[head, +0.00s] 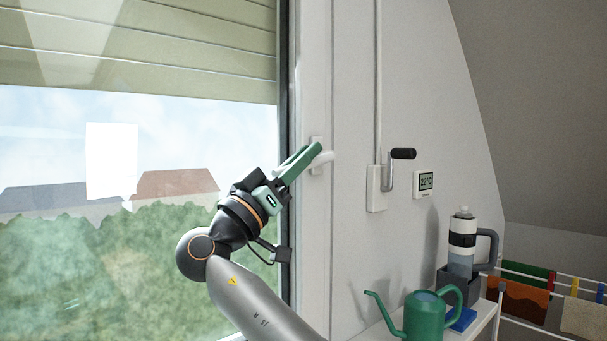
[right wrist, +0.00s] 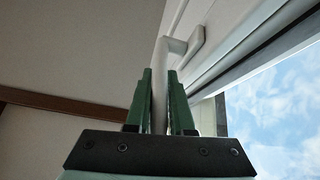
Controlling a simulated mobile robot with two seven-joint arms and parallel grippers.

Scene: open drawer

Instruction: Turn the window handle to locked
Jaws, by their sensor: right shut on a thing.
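The white window handle (head: 322,159) is on the window frame's right side in the head view. Its base plate (head: 316,146) is on the frame and its neck shows just right of my fingertips. My right gripper (head: 303,160) is shut on the handle's grip, and its green fingers cover most of that grip in the head view. In the right wrist view the handle (right wrist: 160,70) runs between the two green fingers (right wrist: 161,95) and bends at the top to its mount. My left gripper is not in view.
A crank (head: 390,170) and a thermostat display (head: 424,181) are on the wall to the right. A drying rack with cloths (head: 530,285) is beyond.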

